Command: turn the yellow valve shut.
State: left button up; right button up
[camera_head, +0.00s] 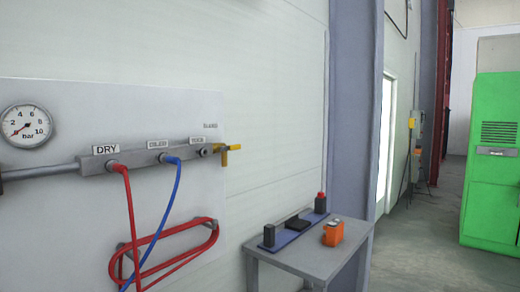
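The yellow valve (227,152) sits at the right end of a grey manifold bar (140,157) on a pale wall panel. Its handle looks bent, with one part pointing right along the bar and a shorter part pointing down. The bar carries labels; one reads DRY, the others are too small to read surely. A red hose (128,200) and a blue hose (173,205) hang from the bar, left of the valve. Neither of my grippers shows in the head view.
A round pressure gauge (26,126) is at the left. A coiled red hose (195,238) hangs below the bar. A grey table (318,262) at lower right holds an orange device (333,233) and a blue rail. A green cabinet (492,160) stands far right, with open floor before it.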

aim_at(237, 147)
jog(key=z, duration=0.35)
jog(key=k, duration=0.4)
jog(key=z, duration=0.5)
jog(key=i, duration=1.5)
jog(key=u, duration=0.8)
